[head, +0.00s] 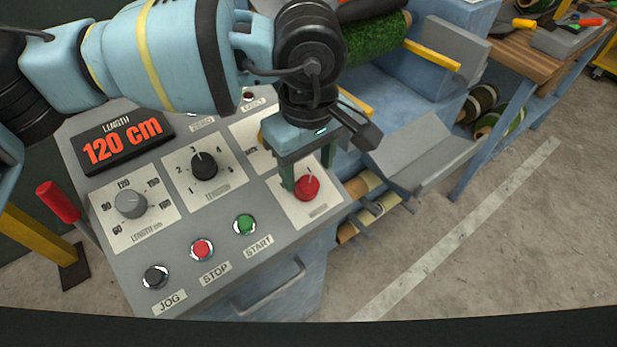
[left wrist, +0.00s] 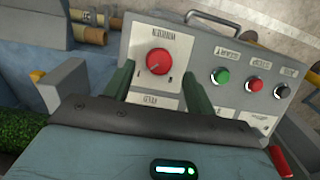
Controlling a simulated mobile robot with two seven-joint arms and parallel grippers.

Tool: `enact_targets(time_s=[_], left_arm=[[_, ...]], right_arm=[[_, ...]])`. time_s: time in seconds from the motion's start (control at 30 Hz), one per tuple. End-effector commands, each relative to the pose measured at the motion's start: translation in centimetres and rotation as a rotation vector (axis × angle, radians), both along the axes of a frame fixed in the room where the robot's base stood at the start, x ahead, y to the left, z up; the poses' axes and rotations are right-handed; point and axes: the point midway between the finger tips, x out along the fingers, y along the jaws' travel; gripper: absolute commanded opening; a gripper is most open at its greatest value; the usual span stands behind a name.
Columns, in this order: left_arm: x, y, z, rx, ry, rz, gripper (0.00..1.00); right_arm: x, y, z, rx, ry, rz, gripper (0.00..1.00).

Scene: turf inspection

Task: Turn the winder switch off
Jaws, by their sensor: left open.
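The winder switch is a round red knob (head: 308,188) on a light plate at the right end of the grey control panel. In the left wrist view the red knob (left wrist: 159,61) has a small white mark toward its lower left; the nearby plate lettering is too small to read surely. My left gripper (head: 307,168) points down at the knob, with green fingers apart. In the left wrist view its fingers (left wrist: 159,90) stand on either side of the knob's plate, open and empty. I cannot tell whether they touch the panel. My right gripper is out of view.
The panel also holds a tension dial (head: 204,166), a length dial (head: 131,204), a green start button (head: 245,224), a red stop button (head: 202,250) and a black jog button (head: 155,277). A red-handled lever (head: 58,202) stands left. A grey tray (head: 425,150) lies right.

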Motion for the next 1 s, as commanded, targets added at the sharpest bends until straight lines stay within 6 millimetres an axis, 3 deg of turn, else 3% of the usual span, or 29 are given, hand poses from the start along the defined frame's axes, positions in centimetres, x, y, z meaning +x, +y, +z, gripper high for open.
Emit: enact_targets(time_s=[0.3, 0.67, 1.0], left_arm=[[0.0, 0.0, -3.9, -0.001, 0.0, 0.001, 0.55], [0.0, 0.0, -4.5, -0.001, 0.0, 0.0, 0.55], [0.0, 0.0, -4.5, -0.001, 0.0, 0.0, 0.14]], right_arm=[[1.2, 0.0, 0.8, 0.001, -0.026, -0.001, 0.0], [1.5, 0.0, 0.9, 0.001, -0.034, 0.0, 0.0], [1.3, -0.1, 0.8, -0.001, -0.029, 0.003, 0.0]])
